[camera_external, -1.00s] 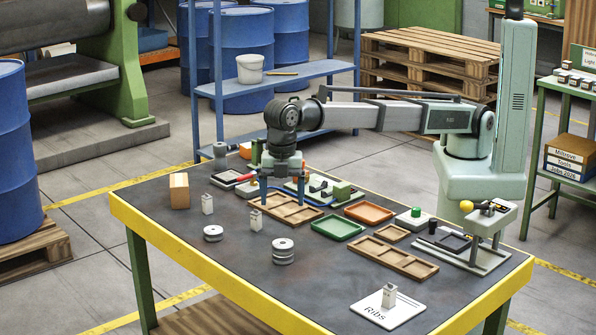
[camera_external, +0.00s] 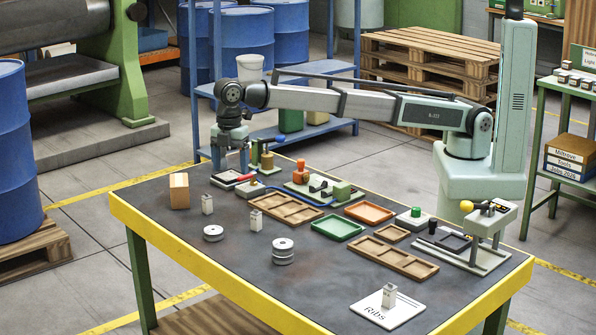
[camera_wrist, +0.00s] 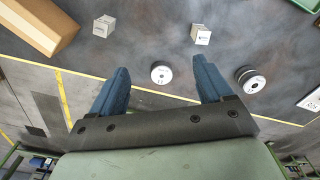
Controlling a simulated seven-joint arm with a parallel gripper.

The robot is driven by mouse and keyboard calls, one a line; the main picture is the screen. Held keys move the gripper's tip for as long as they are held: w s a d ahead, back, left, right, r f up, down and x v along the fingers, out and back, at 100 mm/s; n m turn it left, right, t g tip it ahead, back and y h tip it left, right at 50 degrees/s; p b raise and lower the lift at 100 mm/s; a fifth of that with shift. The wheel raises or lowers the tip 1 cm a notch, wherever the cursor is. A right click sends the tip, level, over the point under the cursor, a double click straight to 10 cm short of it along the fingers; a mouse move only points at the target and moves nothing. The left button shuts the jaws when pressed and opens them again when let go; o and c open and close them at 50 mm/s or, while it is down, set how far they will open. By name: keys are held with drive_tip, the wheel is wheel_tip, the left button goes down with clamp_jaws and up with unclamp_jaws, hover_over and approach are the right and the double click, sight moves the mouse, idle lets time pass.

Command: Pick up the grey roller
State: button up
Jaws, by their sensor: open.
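My gripper (camera_external: 231,162) is at the back-left end of the bench, fingers pointing down. Its blue fingers stand apart in the wrist view (camera_wrist: 160,66), with nothing seen held between them. No part is plainly recognisable as the grey roller. A grey upright cylinder stood at this back-left spot earlier, and my gripper now covers most of that spot. Two round grey-white pieces lie near the front edge: a single disc (camera_external: 213,233) and a stacked one (camera_external: 283,250). They also show in the wrist view as the disc (camera_wrist: 161,74) and the stack (camera_wrist: 251,80).
A wooden block (camera_external: 179,191) and small grey blocks (camera_external: 207,204) (camera_external: 256,222) stand at the left. A red-handled tool (camera_external: 233,179) and an orange-knobbed fixture (camera_external: 301,174) are near my gripper. Wooden, green and orange trays fill the middle.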

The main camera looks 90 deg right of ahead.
drive_tip(key=w+d+f+m+t, duration=0.15)
drive_tip(key=d+m, duration=0.25)
drive_tip(key=d, duration=1.8)
drive_tip(key=w+d+m, duration=0.2)
drive_tip(key=d+m, duration=0.2)
drive_tip(key=d, duration=1.8)
drive_tip(key=w+f+m+t, duration=0.1)
drive_tip(key=w+f, duration=0.1)
drive_tip(key=w+a+f+m+t, duration=0.1)
drive_tip(key=f+m, duration=0.1)
drive_tip(key=w+f+m+t, duration=0.1)
drive_tip(key=w+f, duration=0.1)
drive_tip(key=shift+w+a+f+m+y, duration=0.3)
drive_tip(key=shift+w+a+f+y, duration=0.05)
drive_tip(key=shift+y, duration=0.05)
drive_tip(key=shift+s+x, duration=0.2)
drive_tip(key=shift+x, duration=1.25)
drive_tip(key=shift+s+x, duration=0.15)
drive_tip(key=shift+x, duration=1.3)
drive_tip(key=shift+a+f, duration=0.1)
drive_tip(key=c, duration=1.2)
